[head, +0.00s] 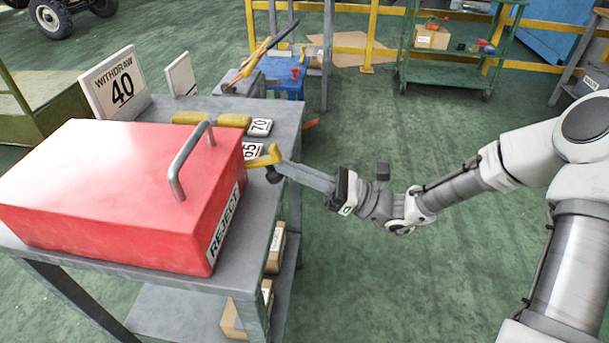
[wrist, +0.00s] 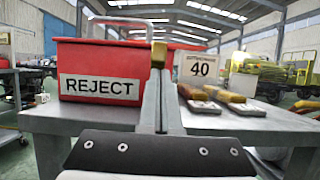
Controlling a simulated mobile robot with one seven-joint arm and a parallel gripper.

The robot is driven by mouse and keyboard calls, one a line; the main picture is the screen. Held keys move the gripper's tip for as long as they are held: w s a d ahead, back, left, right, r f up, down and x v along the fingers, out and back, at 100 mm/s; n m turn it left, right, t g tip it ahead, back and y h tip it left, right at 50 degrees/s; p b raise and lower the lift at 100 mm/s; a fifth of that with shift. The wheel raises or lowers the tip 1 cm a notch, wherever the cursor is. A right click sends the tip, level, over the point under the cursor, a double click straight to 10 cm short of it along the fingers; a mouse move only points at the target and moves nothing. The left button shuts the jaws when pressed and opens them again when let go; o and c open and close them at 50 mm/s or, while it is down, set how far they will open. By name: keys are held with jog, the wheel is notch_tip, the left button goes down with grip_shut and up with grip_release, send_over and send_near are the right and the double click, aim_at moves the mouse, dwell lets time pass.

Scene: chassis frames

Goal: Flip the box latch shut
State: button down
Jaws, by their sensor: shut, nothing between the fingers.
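The red box (head: 110,200) with a grey handle (head: 185,165) and a REJECT label stands on a grey metal table, its lid down. It also shows in the wrist view (wrist: 75,65). A yellow latch (head: 262,158) sticks out from the box's right side near the far corner. In the wrist view the latch's yellow end (wrist: 158,52) shows just beyond my fingertips. My gripper (head: 279,169) is shut and empty, its fingers pointing left at the latch. The tips look very close to the latch; I cannot tell whether they touch. The latch's lower part is hidden.
The grey table (head: 225,107) also holds a WITHDRAW 40 sign (head: 118,83), yellow-brown blocks (head: 232,121) and number plates (head: 260,127) behind the box. A lower shelf carries small cartons (head: 276,248). A green trolley (head: 448,65) stands far back. The floor right of the table is clear.

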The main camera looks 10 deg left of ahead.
aim_at(274, 145)
jog(key=shift+r, duration=0.15)
jog(key=shift+r+h+p, duration=0.15)
jog(key=shift+h+p, duration=0.15)
jog(key=shift+p, duration=0.55)
jog(key=shift+r+p, duration=0.25)
jog(key=shift+p, duration=0.45)
notch_tip(274, 145, up, 2)
jog(key=h+p, duration=0.2)
jog(key=p, duration=0.3)
jog(key=a+r+h+p, duration=0.1)
jog(key=h+p, duration=0.1)
jog(key=p, duration=0.3)
jog(key=a+r+h+p, duration=0.1)
jog(key=r+h+p, duration=0.1)
jog(key=p, duration=0.3)
jog(key=a+r+t+h+p, duration=0.1)
jog(key=h+p, duration=0.2)
jog(key=p, duration=0.2)
jog(key=shift+s+r+h+p, duration=0.2)
jog(key=shift+r+h+p, duration=0.1)
jog(key=shift+r+p, duration=0.1)
jog(key=shift+a+r+h+p, duration=0.15)
jog(key=shift+a+h+p, duration=0.5)
jog(key=shift+h+p, duration=0.5)
jog(key=shift+a+r, duration=0.1)
jog(key=shift+a, duration=0.2)
jog(key=shift+s+a+p, duration=0.1)
jog(key=shift+a+p, duration=0.05)
jog(key=shift+p, duration=0.15)
